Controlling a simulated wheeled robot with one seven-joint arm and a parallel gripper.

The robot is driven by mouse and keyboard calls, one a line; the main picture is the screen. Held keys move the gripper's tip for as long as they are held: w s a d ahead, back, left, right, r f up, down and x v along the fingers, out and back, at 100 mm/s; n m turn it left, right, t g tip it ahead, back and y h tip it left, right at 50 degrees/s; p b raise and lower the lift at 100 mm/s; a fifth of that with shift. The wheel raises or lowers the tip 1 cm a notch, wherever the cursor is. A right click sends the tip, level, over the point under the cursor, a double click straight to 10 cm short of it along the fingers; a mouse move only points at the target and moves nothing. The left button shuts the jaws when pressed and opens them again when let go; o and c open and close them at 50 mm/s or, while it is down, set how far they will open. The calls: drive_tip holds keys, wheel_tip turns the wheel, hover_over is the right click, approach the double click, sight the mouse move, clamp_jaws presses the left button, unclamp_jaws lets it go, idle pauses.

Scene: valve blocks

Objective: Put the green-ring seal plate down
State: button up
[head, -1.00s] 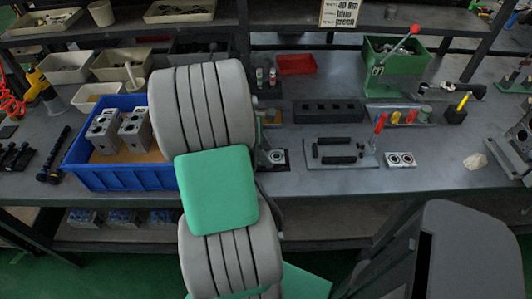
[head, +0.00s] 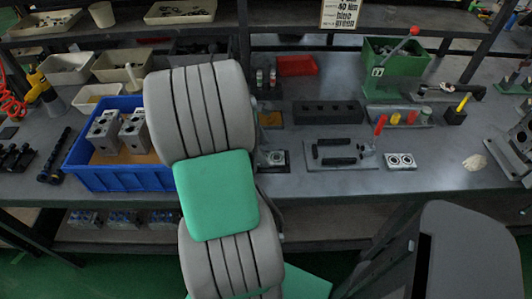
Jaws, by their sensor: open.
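My arm stands in the middle of the head view and covers part of the bench. My gripper is hidden behind it. I cannot make out a green-ring seal plate for sure. A pale plate (head: 400,161) with two dark round openings lies flat on the bench, right of centre, but I cannot tell its ring colour. A grey metal block (head: 277,158) with a round opening sits on a dark base just right of my arm.
A blue crate (head: 125,180) with grey valve blocks stands left of my arm. A flat grey plate with black bars (head: 336,160), a black slotted block (head: 328,113) and a green box (head: 393,62) stand to the right. Bare bench lies along the front right.

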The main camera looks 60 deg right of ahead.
drive_tip(key=p+v, duration=0.1)
drive_tip(key=v, duration=0.8)
drive_tip(key=shift+r+p, duration=0.35)
drive_tip(key=shift+w+a, duration=0.1)
